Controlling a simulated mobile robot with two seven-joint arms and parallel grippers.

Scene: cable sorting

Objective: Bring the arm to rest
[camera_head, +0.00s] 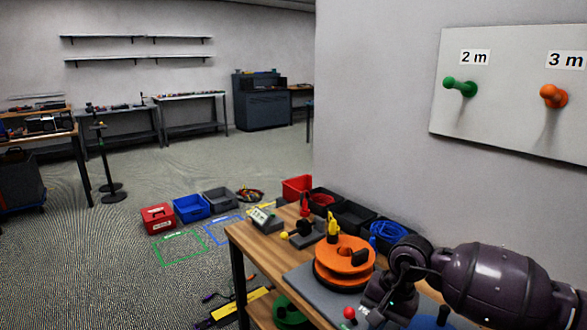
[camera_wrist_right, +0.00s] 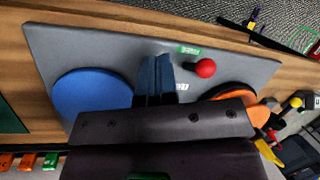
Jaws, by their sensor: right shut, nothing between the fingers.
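My right arm (camera_head: 490,285) comes in from the right edge in the head view and reaches over the near end of a wooden workbench (camera_head: 258,244). In the right wrist view my right gripper (camera_wrist_right: 155,62) has its fingers together, with nothing between them. It is over a grey board (camera_wrist_right: 110,50), with a blue disc (camera_wrist_right: 90,97) to one side and a red knob (camera_wrist_right: 205,68) to the other. I cannot tell the gripper's height above the board. My left gripper is not in view.
An orange reel (camera_head: 345,254) stands close beside my right arm. Black bins (camera_head: 352,216) and a red bin (camera_head: 297,187) line the bench's wall side. A panel (camera_head: 510,110) with green and orange pegs hangs above. Floor at left is mostly open, with boxes (camera_head: 191,207) near the bench.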

